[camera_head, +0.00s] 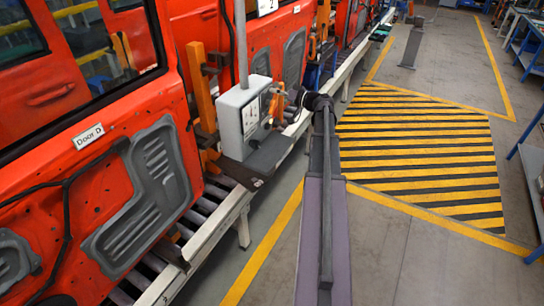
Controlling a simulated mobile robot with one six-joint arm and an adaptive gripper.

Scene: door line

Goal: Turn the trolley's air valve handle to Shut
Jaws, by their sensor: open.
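A light grey box (238,122), which looks like the trolley's air valve box, stands beside the door line with a pole rising behind it. Its right side carries a white marked panel (251,114). My gripper (273,106) is at this panel, at the end of my arm that reaches up from the bottom of the picture. The gripper is open. Orange and dark parts overlap there, so the valve handle is hard to make out. I cannot tell its position or whether the gripper touches it. The Shut mark is not readable.
A dark ledge (258,156) juts out under the box. A red door (105,190) labelled "Door D" hangs at the left above a roller conveyor (205,232). Striped floor marking (420,150) lies clear at the right. Blue-framed benches (530,45) line the right edge.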

